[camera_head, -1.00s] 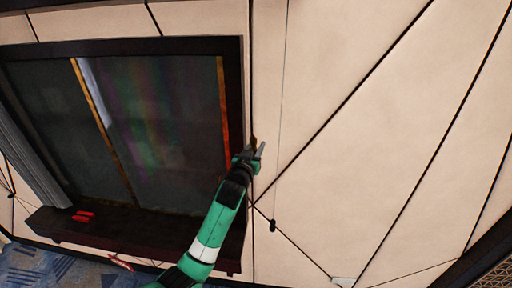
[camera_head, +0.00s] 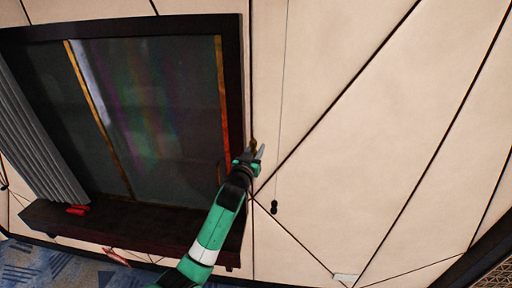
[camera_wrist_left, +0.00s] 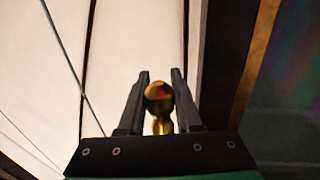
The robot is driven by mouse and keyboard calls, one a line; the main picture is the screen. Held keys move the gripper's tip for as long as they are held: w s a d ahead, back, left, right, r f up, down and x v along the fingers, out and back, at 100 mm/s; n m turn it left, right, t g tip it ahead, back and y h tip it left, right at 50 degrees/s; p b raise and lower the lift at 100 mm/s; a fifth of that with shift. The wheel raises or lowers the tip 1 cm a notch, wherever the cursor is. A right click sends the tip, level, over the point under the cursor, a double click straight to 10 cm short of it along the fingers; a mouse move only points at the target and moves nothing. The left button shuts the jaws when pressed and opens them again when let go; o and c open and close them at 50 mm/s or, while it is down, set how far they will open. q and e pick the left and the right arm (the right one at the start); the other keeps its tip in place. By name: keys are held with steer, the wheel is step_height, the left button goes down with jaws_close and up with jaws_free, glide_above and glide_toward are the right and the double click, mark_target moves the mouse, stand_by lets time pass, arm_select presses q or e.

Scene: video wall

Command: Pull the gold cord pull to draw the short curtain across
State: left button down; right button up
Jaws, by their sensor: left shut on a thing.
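The gold cord pull (camera_wrist_left: 158,96) is a rounded shiny knob between the fingers of my left gripper (camera_wrist_left: 160,75) in the left wrist view. The gripper is shut on it. In the head view the left gripper (camera_head: 257,151) is at the wall just right of the window frame, with a bit of the gold pull (camera_head: 253,145) showing at the fingertips. The short curtain (camera_head: 42,138) is grey and pleated; it hangs at the left side of the window and covers only its left edge. My right gripper is not in view.
A black pull (camera_head: 274,207) hangs on a thin cord right of my gripper. The dark window frame (camera_head: 232,85) and sill (camera_head: 130,228) stand to the left. Small red items (camera_head: 77,210) lie on the sill. The panelled wall at right is clear.

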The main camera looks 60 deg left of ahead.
arm_select(q)
step_height(320, 180, down, 35)
steer(key=b, duration=2.8)
steer(key=shift+f, duration=0.15)
steer(key=c, duration=0.7)
jaws_free()
steer(key=shift+o, duration=0.5)
steer(key=shift+r, duration=0.25)
